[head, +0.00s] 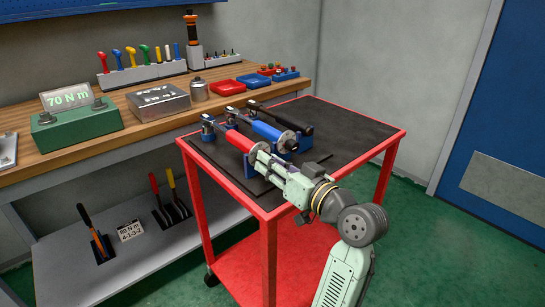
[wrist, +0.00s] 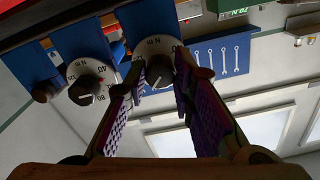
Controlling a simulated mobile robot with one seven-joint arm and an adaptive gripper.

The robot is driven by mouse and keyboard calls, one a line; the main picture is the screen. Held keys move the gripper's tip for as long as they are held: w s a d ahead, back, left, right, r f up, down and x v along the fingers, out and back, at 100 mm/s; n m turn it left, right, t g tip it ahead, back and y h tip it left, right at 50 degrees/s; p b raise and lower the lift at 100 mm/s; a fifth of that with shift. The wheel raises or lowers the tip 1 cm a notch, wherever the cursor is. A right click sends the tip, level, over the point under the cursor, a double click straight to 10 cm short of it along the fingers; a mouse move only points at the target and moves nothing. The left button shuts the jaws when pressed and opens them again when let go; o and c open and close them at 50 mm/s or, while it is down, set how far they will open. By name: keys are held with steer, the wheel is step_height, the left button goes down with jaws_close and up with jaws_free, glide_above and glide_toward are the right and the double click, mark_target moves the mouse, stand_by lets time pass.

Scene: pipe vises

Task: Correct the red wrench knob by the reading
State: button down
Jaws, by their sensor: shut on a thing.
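The red wrench (head: 240,140) lies clamped in a blue vise on the cart, with a pale round dial (head: 258,150) at its near end. My gripper (head: 263,157) is at that end. In the wrist view my gripper (wrist: 160,78) has its purple-padded fingers on both sides of a dark knob (wrist: 158,72) and is shut on it. A green box (head: 77,127) on the bench has a lit reading (head: 66,98) of 70 N m.
A blue wrench (head: 266,131) and a black wrench (head: 293,118) lie beside the red one; a neighbouring dial (wrist: 85,90) is close to my fingers. The cart's black top (head: 350,135) is clear at right. The shelf card (head: 130,230) has small print.

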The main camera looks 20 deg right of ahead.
steer(key=m+p, duration=0.2)
steer(key=m, duration=0.1)
steer(key=m+p, duration=0.1)
steer(key=p, duration=0.1)
steer(key=shift+r+m, duration=0.3)
steer(key=m+p, duration=0.2)
steer(key=p, duration=0.1)
steer(key=shift+m, duration=0.4)
steer(key=shift+f+m+p, duration=0.15)
steer(key=shift+m+p, duration=0.3)
steer(key=shift+m, duration=0.15)
steer(key=shift+f, duration=0.1)
steer(key=c, duration=1.3)
jaws_free()
steer(key=shift+c, duration=0.2)
steer(key=v, duration=1.2)
